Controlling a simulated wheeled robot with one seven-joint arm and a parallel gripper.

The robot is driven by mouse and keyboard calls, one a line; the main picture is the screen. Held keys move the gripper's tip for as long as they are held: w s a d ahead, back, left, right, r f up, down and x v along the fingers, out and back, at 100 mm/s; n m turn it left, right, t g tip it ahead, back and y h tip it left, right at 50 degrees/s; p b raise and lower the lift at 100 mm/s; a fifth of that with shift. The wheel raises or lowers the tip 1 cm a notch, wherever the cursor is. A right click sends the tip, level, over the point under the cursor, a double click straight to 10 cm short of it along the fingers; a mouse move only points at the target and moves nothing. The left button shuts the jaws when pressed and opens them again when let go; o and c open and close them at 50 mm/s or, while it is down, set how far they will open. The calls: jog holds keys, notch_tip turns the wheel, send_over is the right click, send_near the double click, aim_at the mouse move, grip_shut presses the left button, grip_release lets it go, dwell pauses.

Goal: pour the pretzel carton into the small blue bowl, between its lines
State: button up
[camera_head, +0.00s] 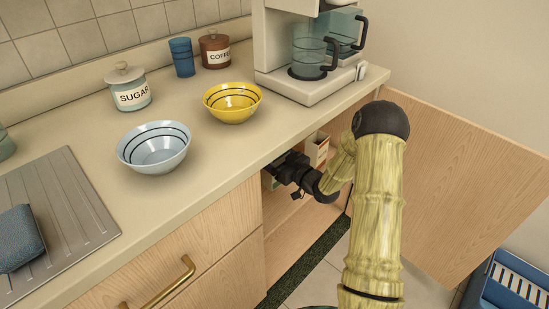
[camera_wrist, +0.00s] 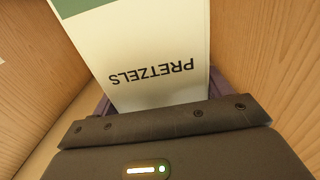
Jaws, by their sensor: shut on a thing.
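The pretzel carton (camera_wrist: 155,62) is white with a green band and the word PRETZELS, upside down in the wrist view. My gripper (camera_wrist: 160,98) is shut on it, with a finger at each side. In the head view my gripper (camera_head: 277,176) is inside the open cupboard below the counter.
A yellow lined bowl (camera_head: 232,113), sugar jar (camera_head: 131,92), coffee jar (camera_head: 214,50), blue cup (camera_head: 182,58) and coffee machine (camera_head: 300,85) stand on the counter. Another carton (camera_head: 316,150) is in the cupboard. The open cupboard door (camera_head: 465,175) is at right.

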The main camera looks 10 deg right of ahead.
aim_at(272, 183)
dwell(0.3)
jog(key=s+f+m+h, duration=0.1)
jog(key=s+f, duration=0.1)
jog(key=s, duration=0.1)
jog(key=s+f+m+t+h, duration=0.1)
jog(key=s+f, duration=0.1)
jog(key=s, duration=0.1)
jog(key=s+f+m+t+h, duration=0.1)
jog(key=s+f+h, duration=0.1)
jog(key=f, duration=0.1)
jog(key=shift+s+a+f, duration=0.1)
jog(key=shift+s+a, duration=0.2)
jog(key=shift+s, duration=0.1)
jog(key=shift+s+f+h, duration=0.2)
jog(key=shift+s+h, duration=0.1)
jog(key=shift+s, duration=0.1)
jog(key=shift+d, duration=0.15)
